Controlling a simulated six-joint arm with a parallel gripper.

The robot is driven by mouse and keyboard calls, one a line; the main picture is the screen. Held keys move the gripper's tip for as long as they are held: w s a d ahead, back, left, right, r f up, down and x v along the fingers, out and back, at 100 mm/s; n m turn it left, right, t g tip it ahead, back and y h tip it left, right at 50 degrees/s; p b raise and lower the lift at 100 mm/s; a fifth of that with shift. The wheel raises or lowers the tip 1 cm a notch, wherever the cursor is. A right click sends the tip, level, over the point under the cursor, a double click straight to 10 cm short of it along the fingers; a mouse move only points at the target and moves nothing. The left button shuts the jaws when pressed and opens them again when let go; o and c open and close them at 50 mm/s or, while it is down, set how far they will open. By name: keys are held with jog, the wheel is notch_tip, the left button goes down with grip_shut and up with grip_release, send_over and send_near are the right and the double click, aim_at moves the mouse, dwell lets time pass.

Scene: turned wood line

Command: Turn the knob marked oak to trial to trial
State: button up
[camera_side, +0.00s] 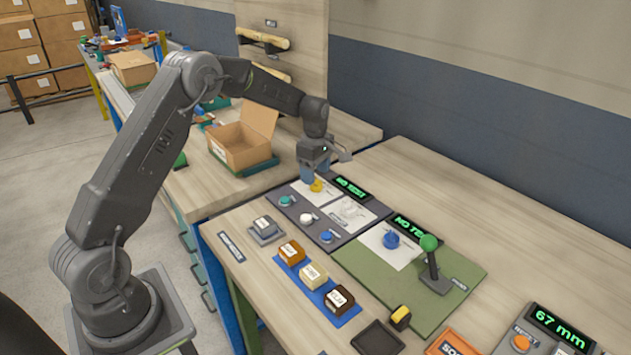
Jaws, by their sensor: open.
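My gripper (316,172) points down over the grey panel (328,207) at the back of the bench, with its jaws open. A yellow knob (317,186) sits on that panel right below the fingertips; I cannot tell whether they touch it. The knob labels are too small to read, so I cannot tell which is marked oak.
A lever with a green ball (429,242) rises from the green panel. Lit displays (351,188) stand behind the panels. A blue tray (352,315) holds labelled wood blocks in front. An open cardboard box (235,156) stands at left. The back right bench top is clear.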

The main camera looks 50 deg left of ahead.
aim_at(316, 179)
jog(key=shift+f, duration=1.7)
jog(key=c, duration=0.9)
